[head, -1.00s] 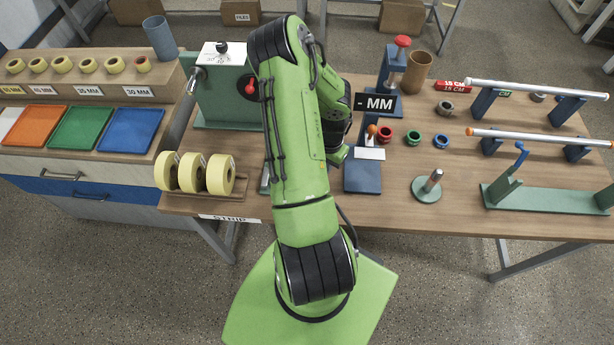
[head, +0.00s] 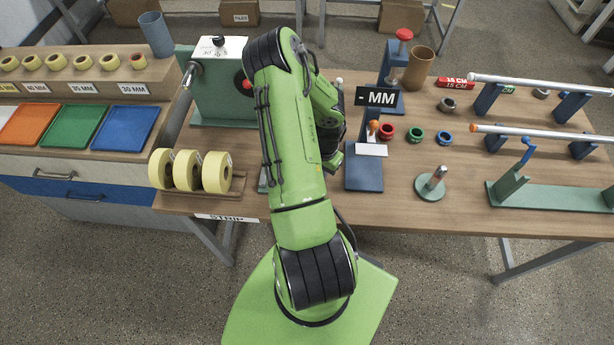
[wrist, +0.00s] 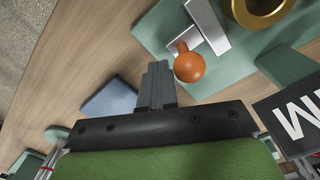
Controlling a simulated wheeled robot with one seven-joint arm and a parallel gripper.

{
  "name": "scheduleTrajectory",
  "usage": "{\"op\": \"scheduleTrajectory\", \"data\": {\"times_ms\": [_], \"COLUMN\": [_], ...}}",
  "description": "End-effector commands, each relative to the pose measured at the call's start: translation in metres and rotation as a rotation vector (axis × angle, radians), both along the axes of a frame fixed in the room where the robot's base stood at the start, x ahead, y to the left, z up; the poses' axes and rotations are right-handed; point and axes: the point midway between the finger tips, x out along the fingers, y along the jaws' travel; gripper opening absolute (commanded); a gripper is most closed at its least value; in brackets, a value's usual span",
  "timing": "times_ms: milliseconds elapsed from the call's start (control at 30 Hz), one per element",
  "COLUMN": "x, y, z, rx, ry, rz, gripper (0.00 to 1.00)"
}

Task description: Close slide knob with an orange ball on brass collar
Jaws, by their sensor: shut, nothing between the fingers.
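The orange ball (wrist: 189,67) is the end of the slide knob, on a short orange stem beside pale grey bars (wrist: 207,25) in the wrist view. The brass collar (wrist: 262,12) shows partly at the top edge, on a teal base (wrist: 160,42). My gripper (wrist: 158,68) is shut and empty, with its fingertips just left of the ball; I cannot tell whether they touch it. In the head view my green arm hides this ball and the collar. Another orange ball (head: 373,126) stands there on a blue gauge.
A dark "MM" sign (wrist: 292,115) stands close at the right of the wrist view, and the gauge's blue base (wrist: 109,98) lies below left. In the head view, tape rolls (head: 188,171) stand left of my arm and a peg stand (head: 431,188) stands right.

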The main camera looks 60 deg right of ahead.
Motion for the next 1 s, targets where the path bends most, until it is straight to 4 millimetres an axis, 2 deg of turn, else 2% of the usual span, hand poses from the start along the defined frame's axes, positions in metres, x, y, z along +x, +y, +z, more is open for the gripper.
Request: {"op": "scheduleTrajectory", "data": {"times_ms": [1000], "x": [0.030], "y": [0.015], "z": [0.000], "rx": [0.001], "ry": [-0.002], "rz": [0.001], "gripper": [0.00]}}
